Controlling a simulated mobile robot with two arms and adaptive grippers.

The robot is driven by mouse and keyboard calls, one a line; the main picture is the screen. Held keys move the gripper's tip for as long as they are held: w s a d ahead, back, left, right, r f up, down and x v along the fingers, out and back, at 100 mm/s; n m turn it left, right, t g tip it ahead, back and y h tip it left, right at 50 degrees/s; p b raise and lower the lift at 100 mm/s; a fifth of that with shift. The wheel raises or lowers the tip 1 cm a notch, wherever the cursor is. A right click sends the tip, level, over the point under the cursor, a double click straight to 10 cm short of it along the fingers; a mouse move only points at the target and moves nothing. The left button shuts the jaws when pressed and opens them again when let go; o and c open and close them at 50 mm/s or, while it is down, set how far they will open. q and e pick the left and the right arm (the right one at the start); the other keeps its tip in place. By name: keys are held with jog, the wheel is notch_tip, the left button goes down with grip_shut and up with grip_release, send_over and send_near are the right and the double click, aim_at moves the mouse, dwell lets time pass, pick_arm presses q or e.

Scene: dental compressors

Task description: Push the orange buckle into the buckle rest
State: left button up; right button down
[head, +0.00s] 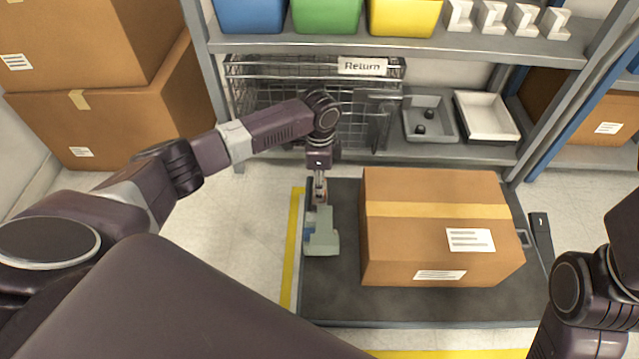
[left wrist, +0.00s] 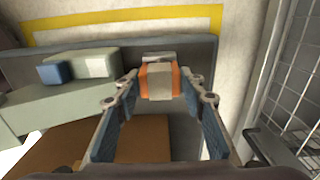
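The orange buckle (left wrist: 175,80) has orange sides and a pale middle. In the left wrist view it is between the tips of my left gripper (left wrist: 159,82), with a narrow gap seen on each side. A small grey piece (left wrist: 158,56) is just behind it, perhaps the buckle rest; I cannot tell whether they touch. In the head view my left gripper (head: 318,200) points down at the dark platform's left side, beside a grey-green device (head: 323,240). That device also shows at left in the wrist view (left wrist: 55,98), with a blue block. The right gripper is out of view.
A taped cardboard box (head: 430,245) stands on the dark platform (head: 340,300), right of the device. Behind are a wire basket (head: 270,85) labelled Return, a grey tray (head: 430,135) and a white tray (head: 487,118) on a shelf. Floor left of the platform is clear.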

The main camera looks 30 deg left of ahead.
pick_arm(q)
jog(key=o, duration=0.4)
notch_tip(320, 180, up, 12)
dwell(0.5)
dwell(0.3)
